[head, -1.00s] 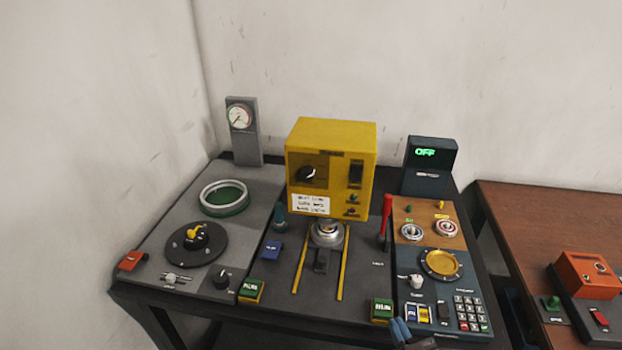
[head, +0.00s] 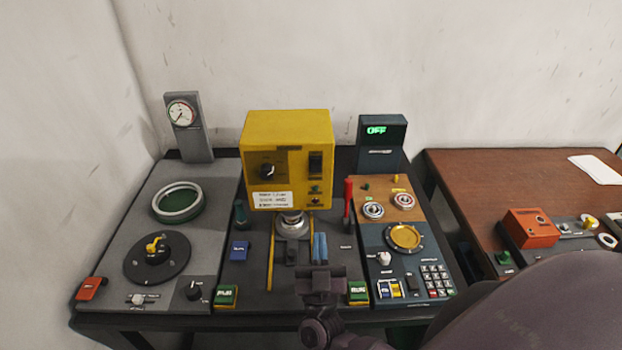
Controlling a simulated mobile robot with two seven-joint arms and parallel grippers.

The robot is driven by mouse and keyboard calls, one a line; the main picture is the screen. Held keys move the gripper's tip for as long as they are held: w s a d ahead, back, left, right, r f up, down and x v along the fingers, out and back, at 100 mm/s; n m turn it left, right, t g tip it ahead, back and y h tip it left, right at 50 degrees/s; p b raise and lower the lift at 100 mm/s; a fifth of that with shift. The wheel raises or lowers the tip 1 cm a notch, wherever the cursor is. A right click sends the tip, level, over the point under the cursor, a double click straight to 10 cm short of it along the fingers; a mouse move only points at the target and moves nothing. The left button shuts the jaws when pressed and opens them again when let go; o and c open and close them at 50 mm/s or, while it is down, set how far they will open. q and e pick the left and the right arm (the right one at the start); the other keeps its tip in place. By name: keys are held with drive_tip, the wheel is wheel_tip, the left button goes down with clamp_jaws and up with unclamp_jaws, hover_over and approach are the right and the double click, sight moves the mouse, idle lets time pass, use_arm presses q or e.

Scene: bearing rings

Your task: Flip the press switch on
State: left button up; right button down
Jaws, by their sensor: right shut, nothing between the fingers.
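The yellow press box (head: 289,135) stands at the back middle of the grey bench. A black rocker switch (head: 315,162) is on the upper right of its front face, and a round black knob (head: 268,171) is to its left. Which way the rocker is tipped is too small to tell. My left gripper is out of view.
A red lever (head: 348,203) stands close to the right of my gripper. A dark display (head: 381,143) reads OFF. Green buttons (head: 226,296) and (head: 358,292) line the front edge. A brown table (head: 500,180) with an orange box (head: 532,229) is at right.

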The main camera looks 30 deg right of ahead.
sight(316, 166)
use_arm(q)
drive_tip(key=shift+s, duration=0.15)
use_arm(e)
drive_tip(key=x, duration=0.4)
drive_tip(key=f+p+x, duration=0.1)
drive_tip(key=x, duration=0.3)
drive_tip(key=w+p+x, duration=0.1)
drive_tip(key=x, duration=0.3)
drive_tip(key=shift+w+d+f, duration=0.1)
drive_tip(key=shift+d+f, duration=0.15)
drive_tip(key=shift+f, duration=0.05)
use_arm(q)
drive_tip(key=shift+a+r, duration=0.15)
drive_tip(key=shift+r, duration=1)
use_arm(e)
drive_tip(key=shift+w+d+f, duration=0.1)
drive_tip(key=shift+w+d, duration=0.2)
drive_tip(key=shift+w, duration=0.15)
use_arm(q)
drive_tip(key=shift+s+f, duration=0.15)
